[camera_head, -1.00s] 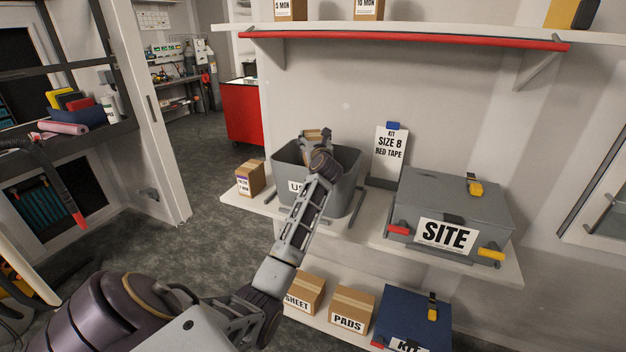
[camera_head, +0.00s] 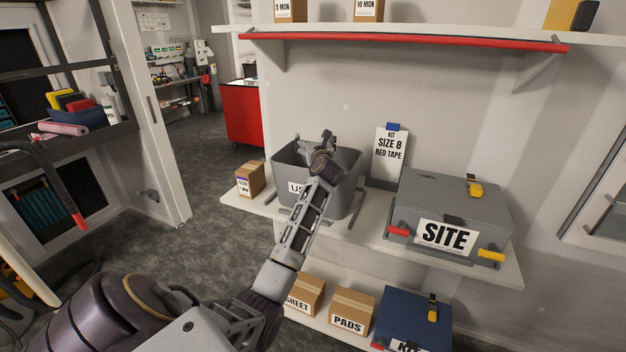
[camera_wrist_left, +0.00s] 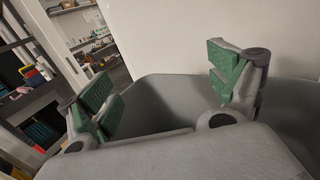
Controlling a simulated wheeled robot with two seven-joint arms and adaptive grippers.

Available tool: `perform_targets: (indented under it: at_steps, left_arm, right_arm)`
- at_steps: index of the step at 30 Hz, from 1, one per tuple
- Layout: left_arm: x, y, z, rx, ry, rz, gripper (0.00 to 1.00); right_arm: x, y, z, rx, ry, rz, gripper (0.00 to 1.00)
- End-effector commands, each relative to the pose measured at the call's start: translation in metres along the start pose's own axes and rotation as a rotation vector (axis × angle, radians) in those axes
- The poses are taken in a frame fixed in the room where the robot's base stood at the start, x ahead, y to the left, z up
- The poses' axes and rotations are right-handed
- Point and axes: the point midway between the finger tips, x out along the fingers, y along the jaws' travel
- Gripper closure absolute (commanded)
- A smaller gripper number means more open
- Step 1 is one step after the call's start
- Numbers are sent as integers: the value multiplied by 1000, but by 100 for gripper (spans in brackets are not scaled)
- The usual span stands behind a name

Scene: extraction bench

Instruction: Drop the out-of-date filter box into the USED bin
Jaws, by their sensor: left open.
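The grey USED bin (camera_head: 342,202) stands on the middle shelf, its label partly covered by my left arm. My left gripper (camera_head: 318,142) is over the bin's mouth, open and empty. In the left wrist view the green-padded fingers of the gripper (camera_wrist_left: 163,85) are spread wide, with the grey bin wall (camera_wrist_left: 160,103) behind them. The filter box that was between the fingers does not show now; the bin's floor is hidden from both views. My right gripper is not in view.
A small labelled carton (camera_head: 250,179) stands left of the bin. A SIZE 8 sign (camera_head: 390,155) and a grey SITE case (camera_head: 455,205) are to its right. Two cartons (camera_head: 290,10) (camera_head: 368,10) sit on the red-edged shelf above. Cartons and a blue case (camera_head: 412,318) are below.

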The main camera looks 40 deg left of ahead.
Motion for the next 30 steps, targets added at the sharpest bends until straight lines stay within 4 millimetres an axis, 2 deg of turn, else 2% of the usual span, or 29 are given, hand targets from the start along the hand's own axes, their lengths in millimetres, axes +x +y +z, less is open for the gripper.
perform_targets:
  at_steps: [8,30]
  left_arm:
    - [-23,0,-1,-1,1,-1,9]
    - [-104,0,0,0,0,0,9]
  right_arm:
    - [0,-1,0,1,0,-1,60]
    - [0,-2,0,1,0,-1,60]
